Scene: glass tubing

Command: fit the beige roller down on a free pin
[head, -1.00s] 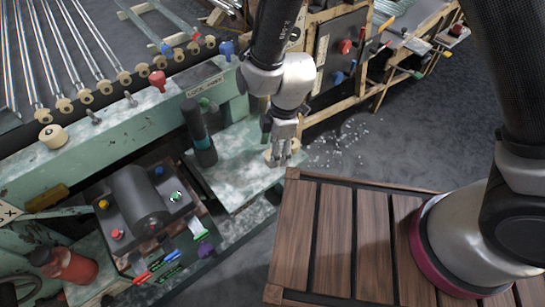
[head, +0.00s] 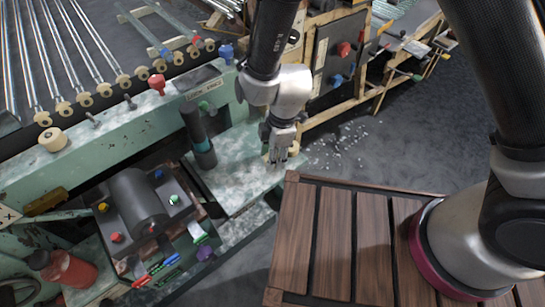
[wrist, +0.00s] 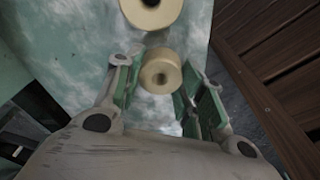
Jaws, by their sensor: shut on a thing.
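In the wrist view my gripper (wrist: 163,88) has its fingers on both sides of a beige roller (wrist: 160,77) and is shut on it. A second beige roller (wrist: 149,14) lies just beyond, cut off by the top edge. In the head view my gripper (head: 277,157) is low over the pale green shelf (head: 235,172), and its fingers largely hide the rollers. Another beige roller (head: 53,138) sits on the green rail at left. Two bare pins, one nearer (head: 93,118) and one farther (head: 130,102), stand on the rail to its right.
A red knob (head: 157,83) and a blue knob (head: 226,53) stand farther along the rail. A dark upright cylinder (head: 198,135) stands between shelf and rail. A control box (head: 140,205) is at lower left. A slatted wooden deck (head: 340,235) borders the shelf at right.

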